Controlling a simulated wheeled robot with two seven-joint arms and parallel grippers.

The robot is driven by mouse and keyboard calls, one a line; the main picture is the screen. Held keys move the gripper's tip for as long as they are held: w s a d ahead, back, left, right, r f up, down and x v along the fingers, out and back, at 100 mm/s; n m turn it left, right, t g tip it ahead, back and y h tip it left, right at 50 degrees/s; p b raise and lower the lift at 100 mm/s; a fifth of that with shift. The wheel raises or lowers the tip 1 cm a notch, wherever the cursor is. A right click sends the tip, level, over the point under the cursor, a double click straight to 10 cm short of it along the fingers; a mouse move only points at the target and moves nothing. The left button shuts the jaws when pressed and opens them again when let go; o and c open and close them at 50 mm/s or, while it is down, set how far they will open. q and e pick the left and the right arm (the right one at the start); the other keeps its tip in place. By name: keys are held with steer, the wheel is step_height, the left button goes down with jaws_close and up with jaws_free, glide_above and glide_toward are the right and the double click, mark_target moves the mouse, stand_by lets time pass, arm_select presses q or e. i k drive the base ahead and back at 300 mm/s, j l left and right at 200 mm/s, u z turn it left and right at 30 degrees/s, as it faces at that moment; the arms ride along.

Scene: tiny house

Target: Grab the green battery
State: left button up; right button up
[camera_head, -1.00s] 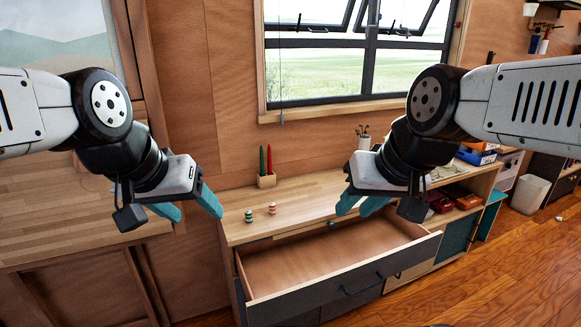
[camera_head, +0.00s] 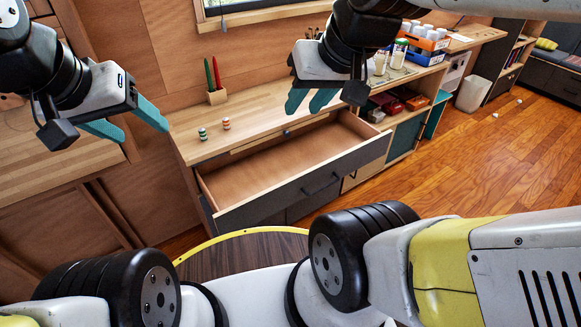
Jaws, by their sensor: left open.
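The green battery (camera_head: 202,134), small with pale bands, stands upright on the wooden counter near its left end. A similar red-orange battery (camera_head: 226,123) stands just right of it. My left gripper (camera_head: 142,126), with teal fingers, is open and empty. In the picture it is left of the green battery and apart from it. My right gripper (camera_head: 308,101) is open and empty, further right, in front of the counter's back part. Nothing hides the two batteries.
An open, empty drawer (camera_head: 270,178) juts out under the counter (camera_head: 262,108). A wooden holder (camera_head: 217,97) with a red and a green stick stands behind the batteries. Jars and orange-and-blue crates (camera_head: 425,42) stand at the right.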

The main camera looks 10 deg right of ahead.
mark_target(202, 132)
steer(key=i+j+u, duration=0.2)
steer(key=i+j, duration=0.15)
steer(key=j, duration=0.25)
steer(key=i+j+u, duration=0.2)
steer(key=i+j, duration=0.2)
steer(key=j, duration=0.15)
